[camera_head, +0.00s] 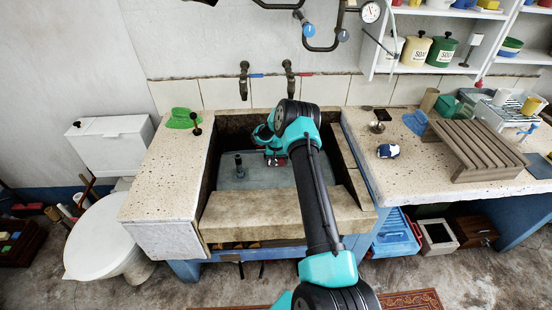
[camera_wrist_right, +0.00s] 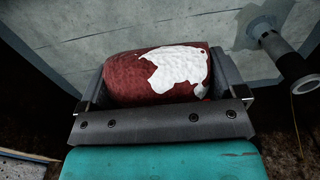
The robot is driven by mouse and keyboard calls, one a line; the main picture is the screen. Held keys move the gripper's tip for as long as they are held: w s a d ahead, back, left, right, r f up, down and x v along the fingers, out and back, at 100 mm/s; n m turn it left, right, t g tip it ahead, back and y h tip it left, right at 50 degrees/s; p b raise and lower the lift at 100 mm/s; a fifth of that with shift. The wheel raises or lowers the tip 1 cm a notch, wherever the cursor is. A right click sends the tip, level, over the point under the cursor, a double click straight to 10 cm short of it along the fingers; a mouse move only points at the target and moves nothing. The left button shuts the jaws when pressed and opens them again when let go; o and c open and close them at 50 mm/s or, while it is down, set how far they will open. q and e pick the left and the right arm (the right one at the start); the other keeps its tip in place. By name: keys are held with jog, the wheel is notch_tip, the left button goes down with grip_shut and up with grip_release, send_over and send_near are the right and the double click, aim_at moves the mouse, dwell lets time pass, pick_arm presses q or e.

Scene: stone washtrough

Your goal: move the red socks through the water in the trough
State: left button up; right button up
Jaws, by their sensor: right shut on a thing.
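My right gripper (camera_head: 275,158) reaches down into the stone trough (camera_head: 283,212). In the right wrist view the right gripper (camera_wrist_right: 157,95) is shut on the red socks (camera_wrist_right: 130,85), a rolled dark red bundle with a white patch on its right side. In the head view only a small reddish bit shows at the jaws; my arm hides the rest. The pale blue-grey water (camera_head: 255,180) covers the trough's bottom; I cannot tell how deep the socks are in it. My left gripper is not in view.
A dark upright pipe (camera_head: 238,166) stands in the trough left of the gripper; it also shows in the right wrist view (camera_wrist_right: 284,58). Two taps (camera_head: 244,80) are on the wall behind. A green cloth (camera_head: 183,118) lies on the left ledge. A slatted wooden rack (camera_head: 476,150) stands on the right counter.

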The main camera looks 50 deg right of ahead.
send_near(281, 183)
jog(key=shift+w+a+f, duration=0.3)
jog(key=shift+f, duration=0.7)
jog(key=shift+w+a+f, duration=0.3)
jog(key=shift+a+f, duration=0.05)
jog(key=shift+f, duration=0.7)
jog(key=shift+w+a+f, duration=0.3)
jog(key=shift+f, duration=0.7)
jog(key=shift+w+a, duration=1.05)
jog(key=shift+a, duration=0.05)
jog(key=shift+s+d, duration=2.1)
jog(key=shift+d, duration=0.1)
